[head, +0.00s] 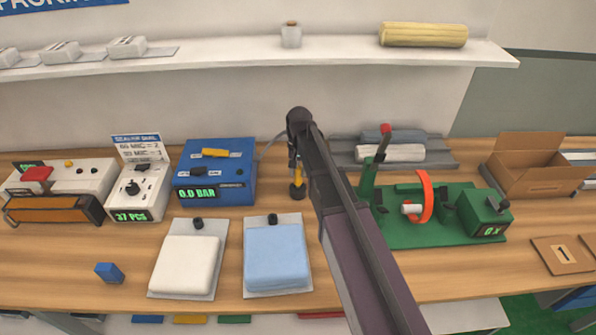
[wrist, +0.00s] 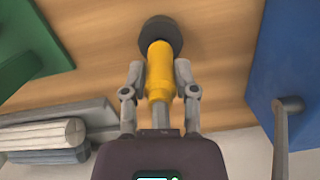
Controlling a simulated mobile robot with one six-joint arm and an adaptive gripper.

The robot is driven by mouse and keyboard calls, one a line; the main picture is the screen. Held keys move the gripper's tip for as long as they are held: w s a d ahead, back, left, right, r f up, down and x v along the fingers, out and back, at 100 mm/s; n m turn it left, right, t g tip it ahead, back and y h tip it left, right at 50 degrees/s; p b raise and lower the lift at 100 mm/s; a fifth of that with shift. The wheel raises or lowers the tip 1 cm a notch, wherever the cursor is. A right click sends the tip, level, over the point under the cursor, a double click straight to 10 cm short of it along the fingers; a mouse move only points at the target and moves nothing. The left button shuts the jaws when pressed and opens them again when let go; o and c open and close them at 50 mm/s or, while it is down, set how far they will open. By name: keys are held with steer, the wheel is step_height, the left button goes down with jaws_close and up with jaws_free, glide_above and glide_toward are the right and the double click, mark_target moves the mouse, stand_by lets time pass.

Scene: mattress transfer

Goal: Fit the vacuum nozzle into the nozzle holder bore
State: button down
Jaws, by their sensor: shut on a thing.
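The yellow vacuum nozzle (wrist: 160,72) stands between the two grey fingers of my gripper (wrist: 159,78) in the wrist view, and the fingers are shut on it. A dark round piece (wrist: 160,35) is at the nozzle's far end, over the wooden table; I cannot tell whether it is the nozzle's cup or the holder. In the head view the yellow nozzle (head: 299,179) shows beside my arm, just right of the blue 0.0 BAR unit (head: 213,172), with a dark part (head: 298,192) at its lower end. My arm hides most of the gripper there. No open bore is visible.
A white pack (head: 187,264) and a light blue pack (head: 277,255) lie on plates in front. A green fixture (head: 440,232) with an orange ring stands right of my arm. Grey rolls (head: 390,153) lie behind. A small blue block (head: 109,272) sits at left front.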

steer(key=shift+f+b, duration=1.15)
stand_by(1.0)
steer(key=shift+c, duration=1.5)
jaws_free()
steer(key=shift+r, duration=0.1)
step_height(320, 180, up, 10)
steer(key=p, duration=0.9)
steer(key=shift+f+p, duration=0.25)
steer(key=shift+p, duration=0.15)
steer(key=s+d+n+t, duration=0.1)
steer(key=s+d, duration=1.3)
steer(key=s, duration=0.3)
steer(key=shift+s+n, duration=0.3)
steer(key=shift+n, duration=0.1)
steer(key=shift+f, duration=0.1)
